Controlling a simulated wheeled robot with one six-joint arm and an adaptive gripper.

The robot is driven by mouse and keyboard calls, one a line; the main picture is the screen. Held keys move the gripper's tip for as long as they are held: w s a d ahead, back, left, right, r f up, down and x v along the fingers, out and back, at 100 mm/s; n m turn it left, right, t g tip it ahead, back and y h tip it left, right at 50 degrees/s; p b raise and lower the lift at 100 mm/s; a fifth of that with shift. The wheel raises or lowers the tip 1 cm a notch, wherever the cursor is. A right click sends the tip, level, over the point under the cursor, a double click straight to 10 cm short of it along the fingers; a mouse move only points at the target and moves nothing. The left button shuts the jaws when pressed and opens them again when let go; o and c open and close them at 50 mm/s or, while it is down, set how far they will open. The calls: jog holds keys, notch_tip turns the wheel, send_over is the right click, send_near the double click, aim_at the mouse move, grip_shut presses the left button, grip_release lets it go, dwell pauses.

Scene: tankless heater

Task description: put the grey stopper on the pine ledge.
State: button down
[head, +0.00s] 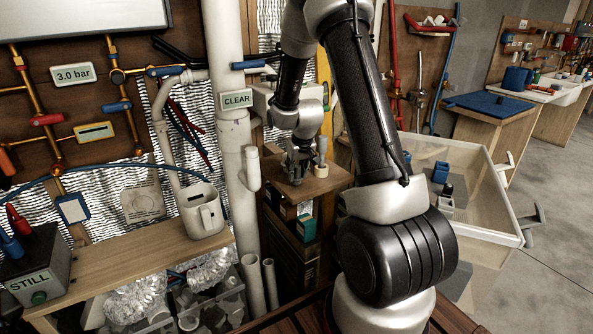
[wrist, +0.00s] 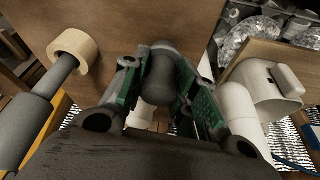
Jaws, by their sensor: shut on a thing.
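My gripper (wrist: 160,88) is shut on the grey stopper (wrist: 162,62), a dark rounded piece between the green-padded fingers. In the head view my gripper (head: 299,160) is low over a small brown wooden ledge (head: 318,187) behind my arm. The stopper is too small and covered to make out there. Whether it touches the wood beneath cannot be told. A longer, paler wooden ledge (head: 140,262) runs along the left. I cannot tell for sure which of the two is the pine ledge.
A grey piece with a tan ring (wrist: 75,50) stands beside my gripper. A cream jug (head: 203,212) and the STILL box (head: 35,265) are on the pale ledge. A white vertical pipe (head: 228,130) stands between the ledges. A clear-walled tray (head: 490,215) is at right.

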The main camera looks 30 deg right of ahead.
jog(key=shift+f, duration=0.45)
jog(key=c, duration=1)
grip_release()
jog(key=shift+c, duration=0.2)
jog(key=v, duration=1.2)
